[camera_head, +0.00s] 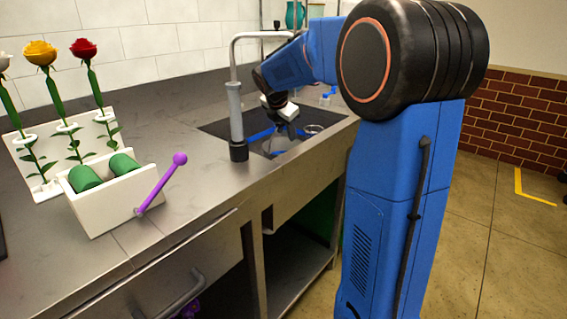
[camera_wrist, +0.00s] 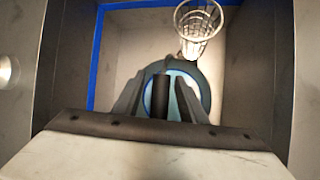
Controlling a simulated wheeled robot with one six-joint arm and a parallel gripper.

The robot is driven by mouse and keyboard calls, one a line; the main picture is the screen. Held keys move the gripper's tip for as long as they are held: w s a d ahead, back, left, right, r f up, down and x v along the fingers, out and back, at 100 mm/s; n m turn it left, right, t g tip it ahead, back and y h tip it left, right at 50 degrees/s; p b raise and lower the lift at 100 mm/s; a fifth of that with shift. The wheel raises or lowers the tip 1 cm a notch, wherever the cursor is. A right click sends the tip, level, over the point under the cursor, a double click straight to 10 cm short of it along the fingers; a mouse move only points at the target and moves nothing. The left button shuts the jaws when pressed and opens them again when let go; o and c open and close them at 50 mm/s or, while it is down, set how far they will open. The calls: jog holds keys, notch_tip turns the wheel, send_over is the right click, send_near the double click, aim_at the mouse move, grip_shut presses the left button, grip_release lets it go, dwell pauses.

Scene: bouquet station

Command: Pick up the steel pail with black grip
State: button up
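My gripper reaches down into the sink in the head view (camera_head: 287,126). In the wrist view its two dark fingers (camera_wrist: 160,85) are apart, pointing down into the basin. A black upright grip (camera_wrist: 160,98) shows between them, with narrow gaps on both sides. Behind and below the grip is a round vessel with a dark rim (camera_wrist: 205,92) and a pale blue inside, which looks like the pail. The fingers and grip hide much of it. In the head view my gripper and the sink edge leave the pail hard to make out.
The steel sink walls (camera_wrist: 248,75) stand close on both sides. A wire basket (camera_wrist: 198,25) is just beyond the vessel. A tall faucet (camera_head: 236,110) rises at the sink's left. A white flower stand (camera_head: 105,200) with a purple lever is farther left on the counter.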

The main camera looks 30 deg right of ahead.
grip_shut()
jog(key=shift+r, duration=0.1)
dwell(1.3)
